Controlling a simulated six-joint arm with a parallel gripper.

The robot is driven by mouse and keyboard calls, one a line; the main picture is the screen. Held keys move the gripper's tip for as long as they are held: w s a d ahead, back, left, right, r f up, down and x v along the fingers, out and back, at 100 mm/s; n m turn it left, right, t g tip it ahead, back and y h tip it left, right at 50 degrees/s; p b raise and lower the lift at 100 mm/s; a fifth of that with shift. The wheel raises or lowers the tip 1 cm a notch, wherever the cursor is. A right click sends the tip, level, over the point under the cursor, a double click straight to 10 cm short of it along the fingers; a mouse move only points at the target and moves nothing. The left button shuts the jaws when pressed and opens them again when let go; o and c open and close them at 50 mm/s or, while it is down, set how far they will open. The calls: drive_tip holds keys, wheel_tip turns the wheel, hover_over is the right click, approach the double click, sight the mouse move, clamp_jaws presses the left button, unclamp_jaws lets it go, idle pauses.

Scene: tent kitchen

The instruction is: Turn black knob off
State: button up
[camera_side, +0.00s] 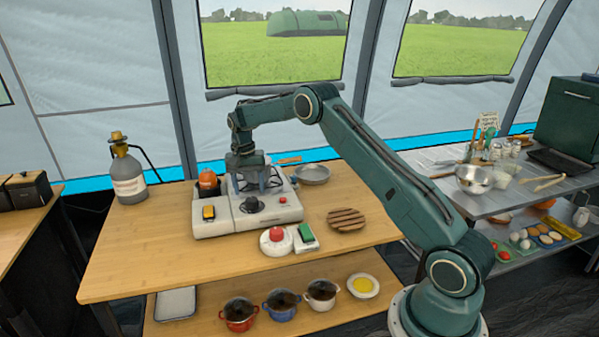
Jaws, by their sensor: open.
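The black knob (253,205) sits on a round base on top of a white control box (222,228) on the wooden table. My gripper (252,190) points down over the back of the box, just behind and above the knob as seen here. Its two fingers are spread with a gap between them, and I see nothing held. I cannot tell whether a finger touches the knob. The knob's exact turn angle is too small to read.
On the box are a yellow switch (208,212) at left and a red button (283,200) at right. An orange object (208,180) stands behind-left. In front are a red button unit (276,240) and a green switch (306,235). A slatted wooden trivet (346,219) lies right.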

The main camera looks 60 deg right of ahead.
sight(248, 199)
wheel_tip(248, 199, up, 10)
drive_tip(key=shift+w+a, duration=0.2)
idle(0.5)
drive_tip(key=s+a+r+n+t, duration=0.3)
drive_tip(key=s+a+r+n, duration=0.3)
drive_tip(key=s+a+r, duration=0.85)
drive_tip(key=s+a+f+n+t, duration=0.1)
drive_tip(key=s+a+f+n, duration=0.1)
drive_tip(key=s, duration=1)
drive_tip(key=s+a+f+n+t, duration=0.1)
drive_tip(key=s+a+n+t, duration=0.1)
drive_tip(key=s, duration=1)
drive_tip(key=a+n, duration=0.1)
drive_tip(key=a, duration=0.1)
drive_tip(key=shift+s+a+f, duration=0.35)
drive_tip(key=shift+s+f, duration=0.05)
